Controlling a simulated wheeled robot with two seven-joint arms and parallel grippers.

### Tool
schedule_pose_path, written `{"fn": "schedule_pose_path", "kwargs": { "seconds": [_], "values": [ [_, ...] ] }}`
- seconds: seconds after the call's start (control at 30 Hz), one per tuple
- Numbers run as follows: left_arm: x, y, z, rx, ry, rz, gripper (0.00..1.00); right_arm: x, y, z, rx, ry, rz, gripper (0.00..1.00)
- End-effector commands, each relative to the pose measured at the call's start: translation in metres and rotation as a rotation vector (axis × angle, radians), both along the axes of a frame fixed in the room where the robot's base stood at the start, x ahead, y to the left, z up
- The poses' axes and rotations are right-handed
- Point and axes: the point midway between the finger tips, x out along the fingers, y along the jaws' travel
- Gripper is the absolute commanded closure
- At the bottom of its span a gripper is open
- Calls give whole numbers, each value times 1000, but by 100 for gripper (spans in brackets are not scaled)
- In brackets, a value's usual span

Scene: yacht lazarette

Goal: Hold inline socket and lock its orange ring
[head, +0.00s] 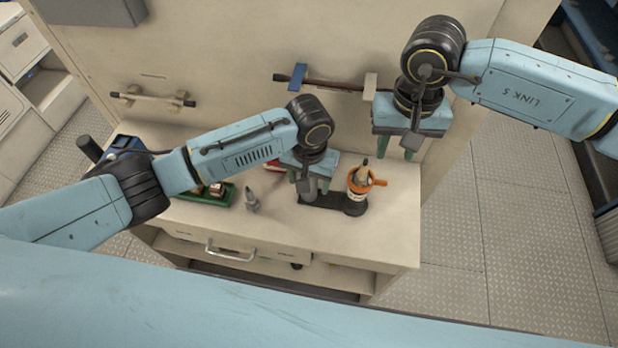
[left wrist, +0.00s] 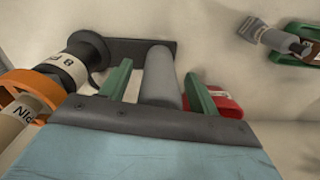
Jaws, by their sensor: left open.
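A socket fitting with a white lettered collar (head: 356,195) stands upright on a dark base plate (head: 322,199) on the bench. An orange ring (head: 372,182) with a side tab sits around its top, and a tan plug (head: 362,173) sticks up through it. The collar (left wrist: 68,68) and ring (left wrist: 22,103) also show in the left wrist view. My left gripper (head: 310,184) is open, its green fingers on either side of a grey cylinder (left wrist: 161,75) by the plate; contact cannot be told. My right gripper (head: 396,146) appears open and empty, raised right of the ring.
A green tray (head: 208,198) with small parts and a small grey fitting (head: 252,203) lie at left. A red object (head: 272,166) is partly hidden behind my left gripper. A handled bar (head: 325,83) is on the back panel. The bench's front right is clear.

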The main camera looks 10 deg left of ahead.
Motion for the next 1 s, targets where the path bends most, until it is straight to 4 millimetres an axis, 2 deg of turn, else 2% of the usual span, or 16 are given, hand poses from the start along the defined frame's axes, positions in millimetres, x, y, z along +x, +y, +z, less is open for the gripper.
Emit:
{"fn": "schedule_pose_path", "kwargs": {
  "seconds": [0.3, 0.73, 0.93, 1.0],
  "values": [
    [0, 0, -3, -1, 0, -1, 39, 0, 0, 0, 0, 0, 0, 64],
    [0, 0, -2, -1, 0, -1, 95, 0, 0, 0, 0, 0, 0, 64],
    [0, 0, -2, -1, 0, -1, 97, 0, 0, 0, 0, 0, 0, 64],
    [0, 0, -2, -1, 0, -1, 97, 0, 0, 0, 0, 0, 0, 70]
  ]
}}
